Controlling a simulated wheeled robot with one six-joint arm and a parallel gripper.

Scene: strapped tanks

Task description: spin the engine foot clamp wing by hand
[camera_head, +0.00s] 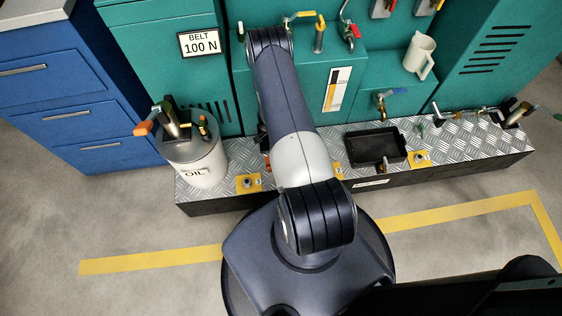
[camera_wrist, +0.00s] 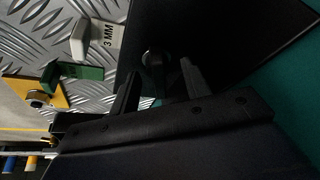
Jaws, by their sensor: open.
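My gripper (camera_wrist: 160,78) shows in the wrist view with its two dark fingers apart. A dark rounded piece (camera_wrist: 154,58) shows between and just beyond the fingertips, against a dark plate; I cannot tell whether it is the clamp wing or whether a finger touches it. A yellow foot plate with a bolt (camera_wrist: 36,97) lies at the left of that view. In the head view yellow foot plates stand on the tread-plate plinth, one at the left (camera_head: 249,183) and one at the right (camera_head: 418,158); another is partly behind my arm. My gripper is hidden there behind my arm.
A white block marked 3 MM (camera_wrist: 96,38) and a green block (camera_wrist: 72,73) lie left of my fingers. An oil can (camera_head: 195,155) stands at the plinth's left end, a black tray (camera_head: 375,147) right of my arm. Green cabinets rise behind; a blue drawer cabinet (camera_head: 70,90) stands left.

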